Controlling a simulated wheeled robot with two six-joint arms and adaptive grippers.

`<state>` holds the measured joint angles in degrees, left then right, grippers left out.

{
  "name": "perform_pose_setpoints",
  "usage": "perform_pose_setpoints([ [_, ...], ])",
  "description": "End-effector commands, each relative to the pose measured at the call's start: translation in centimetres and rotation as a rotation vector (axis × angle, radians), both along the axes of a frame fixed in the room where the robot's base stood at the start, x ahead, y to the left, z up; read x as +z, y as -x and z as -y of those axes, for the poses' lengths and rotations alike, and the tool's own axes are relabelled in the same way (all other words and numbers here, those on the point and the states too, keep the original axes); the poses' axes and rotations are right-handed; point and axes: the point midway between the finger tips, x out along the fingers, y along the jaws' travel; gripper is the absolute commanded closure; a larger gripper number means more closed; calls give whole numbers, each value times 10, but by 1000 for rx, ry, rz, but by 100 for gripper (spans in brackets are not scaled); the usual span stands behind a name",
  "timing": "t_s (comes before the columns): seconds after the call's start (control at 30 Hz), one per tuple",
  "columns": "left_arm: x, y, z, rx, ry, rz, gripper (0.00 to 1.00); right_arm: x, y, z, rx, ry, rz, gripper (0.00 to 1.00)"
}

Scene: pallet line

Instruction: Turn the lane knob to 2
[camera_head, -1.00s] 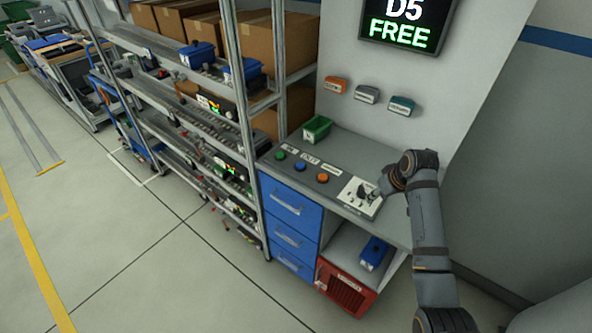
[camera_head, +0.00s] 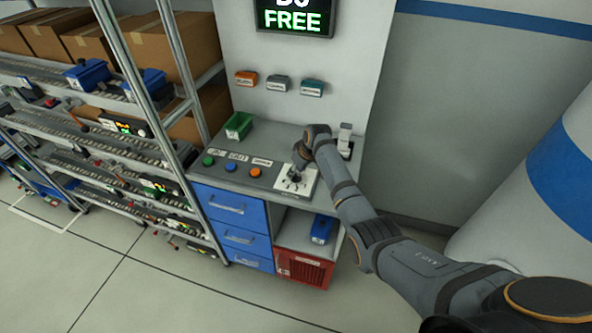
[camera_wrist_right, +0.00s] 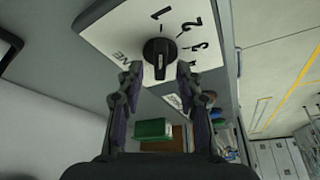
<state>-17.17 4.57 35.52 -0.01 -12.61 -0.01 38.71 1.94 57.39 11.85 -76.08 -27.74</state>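The lane knob (camera_wrist_right: 160,50) is a black round dial on a white plate in the right wrist view. The plate (camera_wrist_right: 112,32) carries the numbers 1, 2 and 3 around the knob. A pale mark shows on the knob, but which number it points to is hard to tell. My right gripper (camera_wrist_right: 159,73) is open, with its fingertips on either side of the knob's lower edge; contact cannot be told. In the head view my right gripper (camera_head: 294,178) is above the white plate (camera_head: 311,177) and hides most of the knob. My left gripper is not in view.
Green, blue and orange buttons (camera_head: 256,172) sit left of the plate on the grey counter (camera_head: 262,137). A green bin (camera_head: 238,125) stands behind them. A white upright device (camera_head: 345,139) is right of my wrist. A shelf rack (camera_head: 165,130) stands to the left.

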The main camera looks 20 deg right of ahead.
Motion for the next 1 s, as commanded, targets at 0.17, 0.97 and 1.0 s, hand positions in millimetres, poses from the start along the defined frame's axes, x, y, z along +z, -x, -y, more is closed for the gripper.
perform_pose_setpoints([
  [0.17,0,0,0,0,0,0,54,-6,-2,-1,0,0,0,64],
  [0.97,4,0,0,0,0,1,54,-5,-2,-1,-22,0,-1,100],
  [1.0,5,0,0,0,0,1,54,-5,-2,-1,-33,1,-1,100],
])
